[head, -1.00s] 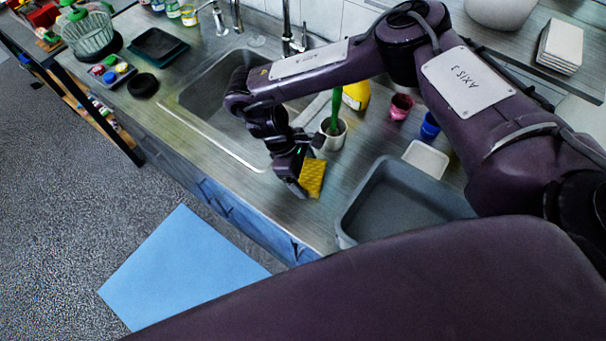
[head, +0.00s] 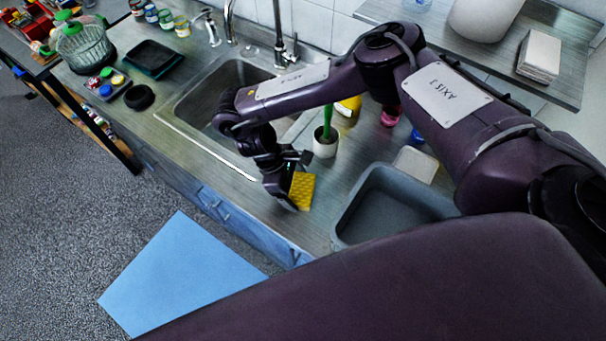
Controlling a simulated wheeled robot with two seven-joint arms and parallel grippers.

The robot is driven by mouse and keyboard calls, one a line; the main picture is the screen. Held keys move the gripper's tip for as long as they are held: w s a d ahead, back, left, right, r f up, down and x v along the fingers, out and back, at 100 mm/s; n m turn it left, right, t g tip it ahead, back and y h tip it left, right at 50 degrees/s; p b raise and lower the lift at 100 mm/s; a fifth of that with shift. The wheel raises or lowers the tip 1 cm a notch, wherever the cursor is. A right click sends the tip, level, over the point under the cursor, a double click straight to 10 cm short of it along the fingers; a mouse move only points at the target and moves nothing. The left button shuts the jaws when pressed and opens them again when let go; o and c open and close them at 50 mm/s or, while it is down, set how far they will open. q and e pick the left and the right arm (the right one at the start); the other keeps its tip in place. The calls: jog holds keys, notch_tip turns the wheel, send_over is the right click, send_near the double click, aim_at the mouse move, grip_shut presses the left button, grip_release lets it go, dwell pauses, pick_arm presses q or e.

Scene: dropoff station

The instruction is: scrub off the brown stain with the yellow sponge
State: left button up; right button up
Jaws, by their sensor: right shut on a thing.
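The yellow sponge (head: 303,190) is at the counter's front part, between the sink and the grey basin. My right gripper (head: 291,188) is shut on the sponge and holds it low at the counter top; I cannot tell whether the sponge touches the surface. No brown stain shows; the gripper and sponge may cover it. My left gripper is not in view.
A grey basin (head: 347,215) stands right of the sponge. A white cup (head: 324,150) with a green-handled brush stands just behind it. The sink (head: 170,116) with its taps lies to the left. A blue mat (head: 180,275) lies on the floor.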

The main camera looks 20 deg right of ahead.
aim_at(304, 176)
jog(key=shift+s+a+p, duration=0.5)
jog(key=shift+s+a, duration=0.05)
jog(key=shift+a, duration=0.25)
jog(key=shift+s+a+f, duration=0.15)
jog(key=shift+s+a, duration=0.35)
jog(key=shift+a, duration=0.3)
jog(key=shift+s+a+p, duration=0.55)
jog(key=shift+a+p, duration=0.25)
jog(key=shift+s+a, duration=0.3)
jog(key=shift+a, duration=0.3)
jog(key=shift+a+r+p, duration=0.1)
jog(key=shift+r+p, duration=0.15)
jog(key=shift+p, duration=0.3)
jog(key=shift+w+d, duration=0.55)
jog(key=shift+d, duration=0.3)
jog(key=shift+w+d, duration=0.5)
jog(key=shift+d, duration=0.35)
jog(key=shift+w+d+f, duration=0.1)
jog(key=shift+w+d, duration=0.4)
jog(key=shift+d, duration=0.3)
jog(key=shift+w+d, duration=0.45)
jog(key=shift+d, duration=0.35)
jog(key=shift+w+d+f, duration=0.1)
jog(key=shift+w+d, duration=0.3)
jog(key=shift+d, duration=0.3)
jog(key=shift+w+d, duration=0.35)
jog(key=shift+d, duration=0.35)
